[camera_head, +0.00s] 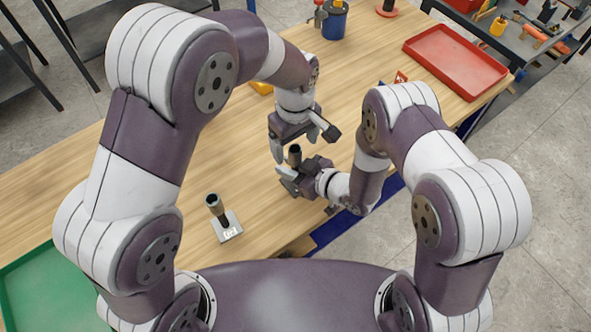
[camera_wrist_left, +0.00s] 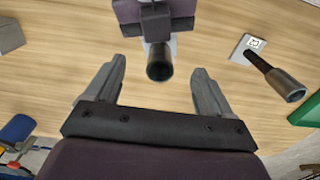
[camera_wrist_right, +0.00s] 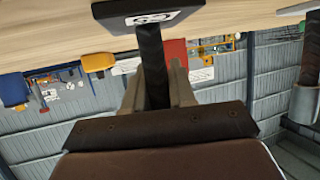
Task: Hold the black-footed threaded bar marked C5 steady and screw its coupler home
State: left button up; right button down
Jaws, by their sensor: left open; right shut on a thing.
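A threaded bar stands on the table on a black foot (camera_wrist_right: 148,14) with a white label, which I cannot read surely. The bar's dark shaft (camera_wrist_right: 150,55) is between the fingers of my right gripper (camera_wrist_right: 157,75), shut on it. The dark coupler (camera_head: 295,152) sits at the bar's top, above the right gripper (camera_head: 292,180). My left gripper (camera_head: 301,140) is open just above it. In the left wrist view the coupler's round open end (camera_wrist_left: 160,65) lies between the left fingertips (camera_wrist_left: 159,75), touching neither.
A second bar with a coupler (camera_head: 214,203) stands on a grey labelled foot (camera_head: 231,231) to the left. A red tray (camera_head: 456,60), a blue container (camera_head: 334,22) and a green tray (camera_head: 45,285) lie around. Bare wood lies left of the held bar.

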pick_arm(q)
notch_tip(320, 180, up, 8)
jog(key=shift+f, duration=0.25)
dwell(0.4)
pick_arm(e)
jog(key=c, duration=0.8)
grip_release()
jog(key=shift+c, duration=0.2)
pick_arm(q)
jog(key=shift+f+b, duration=0.35)
jog(key=shift+f, duration=0.05)
pick_arm(e)
jog(key=v, duration=1.2)
jog(key=shift+s+d, duration=0.2)
jog(key=shift+s, duration=0.05)
jog(key=shift+r, duration=0.1)
